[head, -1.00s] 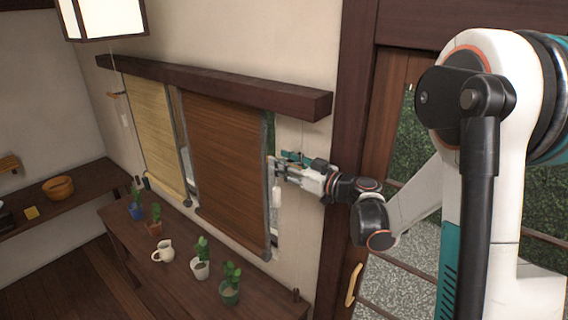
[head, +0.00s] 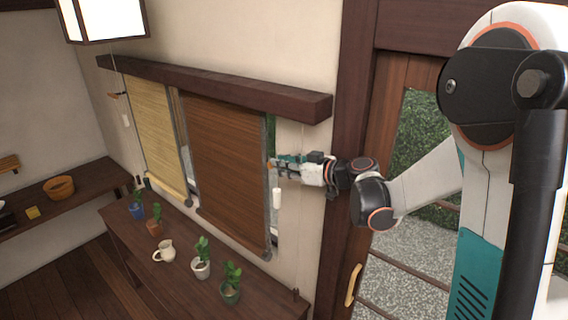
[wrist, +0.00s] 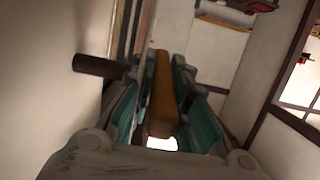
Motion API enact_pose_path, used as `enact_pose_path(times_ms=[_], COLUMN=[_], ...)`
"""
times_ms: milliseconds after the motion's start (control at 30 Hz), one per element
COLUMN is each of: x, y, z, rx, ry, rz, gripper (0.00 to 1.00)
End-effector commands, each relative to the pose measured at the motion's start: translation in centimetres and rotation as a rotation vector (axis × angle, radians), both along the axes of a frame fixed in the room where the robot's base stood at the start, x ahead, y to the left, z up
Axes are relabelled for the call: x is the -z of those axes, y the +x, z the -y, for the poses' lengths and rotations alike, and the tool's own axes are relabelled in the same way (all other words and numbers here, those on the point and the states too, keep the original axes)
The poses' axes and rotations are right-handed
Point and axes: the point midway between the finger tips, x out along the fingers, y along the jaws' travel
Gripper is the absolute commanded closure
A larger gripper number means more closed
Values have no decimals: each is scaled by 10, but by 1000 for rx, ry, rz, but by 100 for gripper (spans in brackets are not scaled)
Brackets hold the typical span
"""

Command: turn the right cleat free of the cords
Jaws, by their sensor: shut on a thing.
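The right cleat is an orange-brown wooden bar (wrist: 162,95), seen in the wrist view between the two teal fingers of my gripper (wrist: 161,75). My gripper is shut on it, with the bar running lengthwise between the fingers. In the head view my gripper (head: 279,165) is at the wall just right of the brown blind (head: 228,150) and mostly hides this cleat. A white cord weight (head: 277,198) hangs just below the gripper. I cannot tell how the cords lie on the cleat. The left cleat (head: 118,95) is on the wall beside the yellow blind (head: 155,130).
A dark stub (wrist: 100,67) shows left of the fingers in the wrist view. A dark wooden headrail (head: 220,88) runs above the blinds. Below, a long table (head: 130,250) holds potted plants and a cream jug (head: 164,251). A door frame (head: 345,120) stands right of the gripper.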

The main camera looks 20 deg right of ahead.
Motion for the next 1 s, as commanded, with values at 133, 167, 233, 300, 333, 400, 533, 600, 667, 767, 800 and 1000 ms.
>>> enact_pose_path(times_ms=[133,167,233,300,333,400,533,600,667,767,800,1000], x=[-3,-3,-2,-2,-2,-1,-1,0,0,0,0,1], y=[0,1,1,1,1,2,2,2,2,2,2,2], z=[-1,-1,-1,-1,-2,-2,-1,-1,-2,-2,-2,-2], rx=[-1,-2,-2,-1,-1,-2,-1,0,-1,-1,-1,-1], ry=[-68,-81,-111,-139,-152,-174,-209,-223,-231,-241,-243,-246], rz=[-93,-111,-153,-191,-206,-239,-287,-306,-319,-333,-336,-341], gripper=[100,100,100,100,100,100,100,100,100,100,100,100])
